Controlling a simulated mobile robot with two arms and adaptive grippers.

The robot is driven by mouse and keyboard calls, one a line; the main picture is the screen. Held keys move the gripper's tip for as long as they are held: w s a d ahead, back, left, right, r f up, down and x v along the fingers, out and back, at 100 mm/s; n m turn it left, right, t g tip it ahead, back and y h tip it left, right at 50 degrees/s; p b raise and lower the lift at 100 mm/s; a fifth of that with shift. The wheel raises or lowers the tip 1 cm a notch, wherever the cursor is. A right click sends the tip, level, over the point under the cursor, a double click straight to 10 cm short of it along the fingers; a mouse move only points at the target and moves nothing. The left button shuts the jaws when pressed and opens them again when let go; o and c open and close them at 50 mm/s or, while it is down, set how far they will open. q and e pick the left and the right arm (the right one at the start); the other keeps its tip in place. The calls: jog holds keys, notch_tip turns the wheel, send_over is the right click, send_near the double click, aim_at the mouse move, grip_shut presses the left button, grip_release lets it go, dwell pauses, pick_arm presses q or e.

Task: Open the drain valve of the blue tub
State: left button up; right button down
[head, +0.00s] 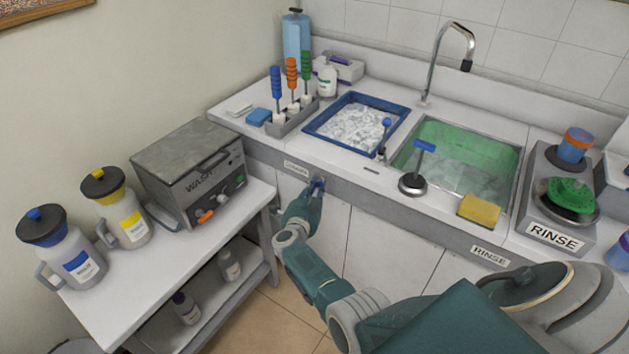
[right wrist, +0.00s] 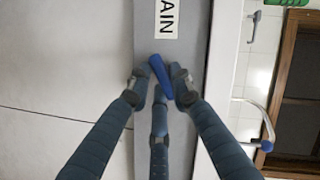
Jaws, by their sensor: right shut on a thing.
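The blue tub (head: 335,142) is set into the counter and holds foamy, whitish water. On the counter's front panel below it is a small blue valve handle (head: 319,182), just right of a drain label (head: 296,168). My right gripper (head: 314,190) is at this handle. In the right wrist view the handle (right wrist: 158,72) is a slanted blue bar, and the fingers of the right gripper (right wrist: 160,84) are closed around it. Part of the handle and the valve body are hidden by the fingers. My left gripper is not in view.
A green sink (head: 470,150) with a tap (head: 452,38) lies right of the tub. A plunger (head: 413,184) and a yellow sponge (head: 479,211) stand near the counter's front edge. A side table (head: 160,268) with a wash machine (head: 190,165) and jugs is at the left.

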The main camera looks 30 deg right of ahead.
jog(key=shift+a+r+n+g+p, duration=0.1)
jog(key=shift+r+n+g+p, duration=0.15)
jog(key=shift+n+g+p, duration=0.55)
pick_arm(q)
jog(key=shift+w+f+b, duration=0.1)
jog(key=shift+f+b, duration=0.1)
jog(key=shift+b, duration=1.3)
pick_arm(e)
jog(key=shift+r+n+g+h, duration=0.15)
jog(key=shift+n+g, duration=0.85)
jog(key=shift+n, duration=0.75)
jog(key=shift+f+n+g+h, duration=0.15)
jog(key=shift+n+g, duration=0.85)
jog(key=shift+n, duration=0.75)
jog(key=shift+w+r, duration=0.1)
jog(key=c, duration=1.5)
grip_release()
jog(key=shift+c, duration=0.2)
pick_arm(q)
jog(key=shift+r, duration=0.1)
